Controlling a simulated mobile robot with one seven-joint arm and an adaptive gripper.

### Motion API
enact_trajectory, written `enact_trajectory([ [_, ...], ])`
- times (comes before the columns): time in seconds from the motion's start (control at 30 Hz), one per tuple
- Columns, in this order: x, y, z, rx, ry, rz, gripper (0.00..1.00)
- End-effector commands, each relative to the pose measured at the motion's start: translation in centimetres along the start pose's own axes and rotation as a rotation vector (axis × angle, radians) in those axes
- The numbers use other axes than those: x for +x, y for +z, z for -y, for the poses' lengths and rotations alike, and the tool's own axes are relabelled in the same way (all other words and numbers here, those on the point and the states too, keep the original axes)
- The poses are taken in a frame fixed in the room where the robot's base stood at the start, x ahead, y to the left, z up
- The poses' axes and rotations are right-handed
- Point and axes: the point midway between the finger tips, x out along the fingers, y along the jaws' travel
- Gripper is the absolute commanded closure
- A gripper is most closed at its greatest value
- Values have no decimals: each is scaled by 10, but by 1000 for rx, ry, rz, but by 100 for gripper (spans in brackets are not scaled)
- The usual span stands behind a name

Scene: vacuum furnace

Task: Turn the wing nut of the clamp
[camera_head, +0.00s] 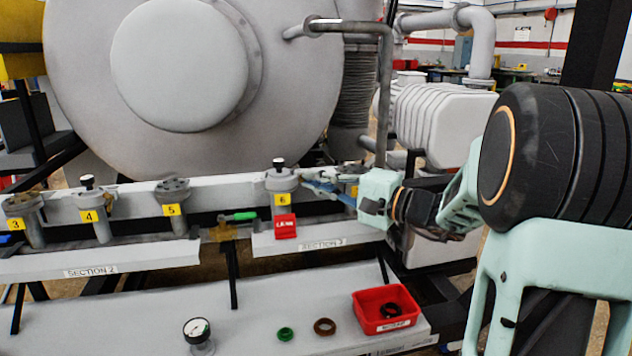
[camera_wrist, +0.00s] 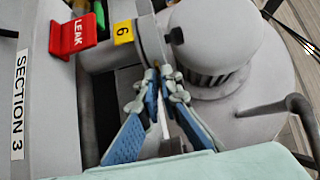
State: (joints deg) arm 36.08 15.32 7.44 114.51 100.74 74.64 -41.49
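The grey fitting marked 6 (camera_head: 283,182) stands on the rail at the middle of the head view. In the wrist view, its yellow 6 tag (camera_wrist: 123,32) is beside the grey clamp ring (camera_wrist: 150,38). My gripper (camera_wrist: 159,74) has its blue fingers drawn close together at the ring's lower end. The tips close on a small part there, which appears to be the clamp's wing nut; the fingertips hide most of it. In the head view my gripper (camera_head: 306,184) reaches in from the right, with its tips against the right side of fitting 6.
Fittings 3, 4 and 5 (camera_head: 174,206) stand left along the rail. A gauge (camera_head: 198,332), a green ring (camera_head: 286,334), a brown ring (camera_head: 324,327) and a red bin (camera_head: 386,309) are on the front shelf.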

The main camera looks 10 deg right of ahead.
Motion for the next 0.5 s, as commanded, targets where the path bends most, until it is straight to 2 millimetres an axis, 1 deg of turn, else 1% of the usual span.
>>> enact_trajectory([
  [0.27, 0, 0, -1, 15, -6, 0, 100],
  [0.5, 0, 0, -3, 106, -44, 1, 100],
])
